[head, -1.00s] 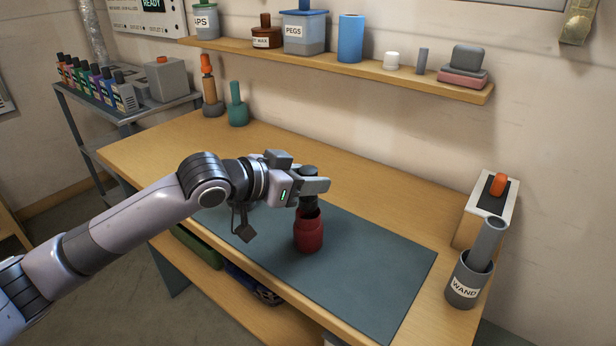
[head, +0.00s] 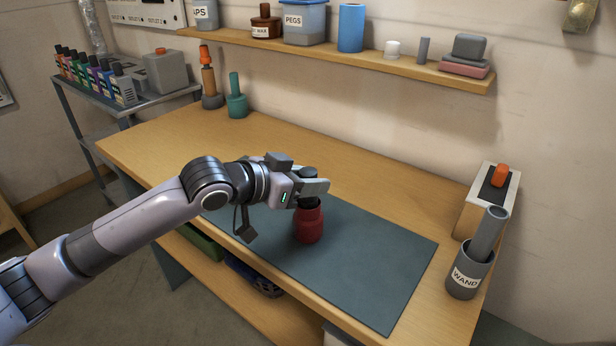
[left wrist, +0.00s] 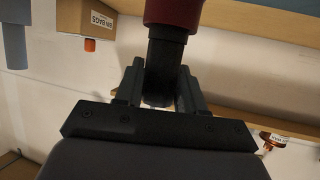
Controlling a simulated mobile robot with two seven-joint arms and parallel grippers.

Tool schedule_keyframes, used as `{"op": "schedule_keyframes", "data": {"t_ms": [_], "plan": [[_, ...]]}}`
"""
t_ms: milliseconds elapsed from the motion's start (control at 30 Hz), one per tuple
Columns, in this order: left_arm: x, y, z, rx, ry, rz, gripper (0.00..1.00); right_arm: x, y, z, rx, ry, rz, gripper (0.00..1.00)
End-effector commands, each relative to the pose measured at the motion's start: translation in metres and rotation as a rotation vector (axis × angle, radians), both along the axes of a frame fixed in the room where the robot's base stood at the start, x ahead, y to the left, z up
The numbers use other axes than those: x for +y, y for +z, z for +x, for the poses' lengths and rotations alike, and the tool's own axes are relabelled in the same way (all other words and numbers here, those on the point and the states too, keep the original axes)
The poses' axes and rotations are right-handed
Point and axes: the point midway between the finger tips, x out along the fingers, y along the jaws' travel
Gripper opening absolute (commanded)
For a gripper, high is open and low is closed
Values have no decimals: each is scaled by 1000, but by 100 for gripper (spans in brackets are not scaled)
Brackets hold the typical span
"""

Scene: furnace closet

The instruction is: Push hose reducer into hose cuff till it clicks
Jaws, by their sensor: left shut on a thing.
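The hose cuff (head: 309,228) is dark red and stands upright on the grey mat (head: 375,262). The hose reducer (head: 309,173) is black and upright, with its top showing above my left gripper (head: 311,190). My left gripper is shut on the reducer, directly above the cuff. In the left wrist view the reducer (left wrist: 166,50) sits between the fingers (left wrist: 160,88) and its far end enters the mouth of the red cuff (left wrist: 173,12). A dark stretch of reducer still shows outside the cuff. How deep its end sits is hidden. My right gripper is not in view.
A grey WAND holder (head: 466,277) with a tube and a box with an orange-topped item (head: 499,177) stand at the bench's right end. A wall shelf (head: 400,65) with containers runs above.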

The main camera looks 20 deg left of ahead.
Motion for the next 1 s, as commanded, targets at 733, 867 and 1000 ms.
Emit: {"op": "schedule_keyframes", "data": {"t_ms": [733,867,1000], "plan": [[0,-12,0,0,-1,0,69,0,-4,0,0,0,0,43],[0,-12,0,0,-1,0,69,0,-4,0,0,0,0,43],[4,-9,-4,1,1,1,69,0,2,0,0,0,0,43]]}}
